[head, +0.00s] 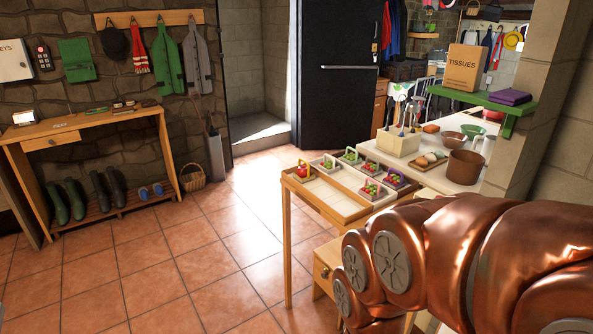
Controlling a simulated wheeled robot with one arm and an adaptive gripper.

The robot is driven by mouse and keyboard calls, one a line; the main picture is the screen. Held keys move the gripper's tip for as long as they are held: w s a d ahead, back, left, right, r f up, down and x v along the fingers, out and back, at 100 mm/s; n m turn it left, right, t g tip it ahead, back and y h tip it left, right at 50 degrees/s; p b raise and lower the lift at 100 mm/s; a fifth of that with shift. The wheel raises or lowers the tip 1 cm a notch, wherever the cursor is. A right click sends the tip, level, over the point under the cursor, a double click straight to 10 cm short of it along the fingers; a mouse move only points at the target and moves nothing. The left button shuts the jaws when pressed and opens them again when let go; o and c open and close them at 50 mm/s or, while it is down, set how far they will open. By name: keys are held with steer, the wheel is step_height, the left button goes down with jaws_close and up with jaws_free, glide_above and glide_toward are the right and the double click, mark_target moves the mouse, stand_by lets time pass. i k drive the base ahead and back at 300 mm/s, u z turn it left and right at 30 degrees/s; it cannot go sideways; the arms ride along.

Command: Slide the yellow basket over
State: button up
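Several small handled baskets stand on a shallow wooden tray table (329,204) with light compartments, right of the middle of the head view. The one at the near left corner looks yellow (303,178), with a thin handle and red contents. The other small baskets look grey, green and purple, with red and green contents. My copper arm fills the lower right and covers the near right part of the table. My gripper is not in view.
A counter (462,176) behind the tray holds a brown pot (464,168), bowls and a utensil block (399,143). A green shelf (484,100) carries a tissue box (465,68). A wicker basket (192,179) stands by the left wall. The tiled floor at left is clear.

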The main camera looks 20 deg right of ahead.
mark_target(303, 175)
steer(key=k, duration=0.6)
steer(key=u, duration=0.7)
steer(key=i, duration=2.2)
steer(key=z, duration=0.7)
